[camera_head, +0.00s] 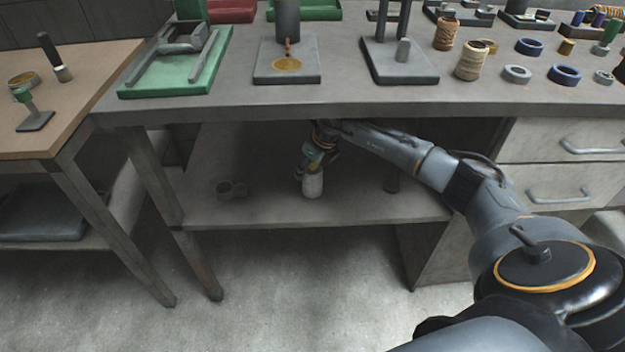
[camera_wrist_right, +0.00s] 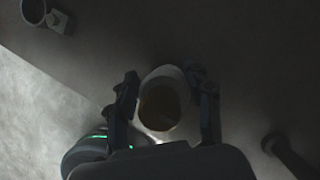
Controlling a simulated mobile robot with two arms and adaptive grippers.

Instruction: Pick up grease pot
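The grease pot is a pale, open-topped cylinder (camera_head: 313,186) on the lower shelf under the main bench. In the right wrist view its rim and dark amber contents (camera_wrist_right: 160,105) show between my fingers. My right gripper (camera_head: 315,160) reaches under the bench top and points down at the pot. Its two fingers (camera_wrist_right: 163,88) flank the pot and seem close to its sides. Dim light hides whether they press on it. The pot appears to rest on the shelf. My left gripper is out of view.
The bench top (camera_head: 340,100) hangs above my right arm. Drawers (camera_head: 565,170) are at the right.

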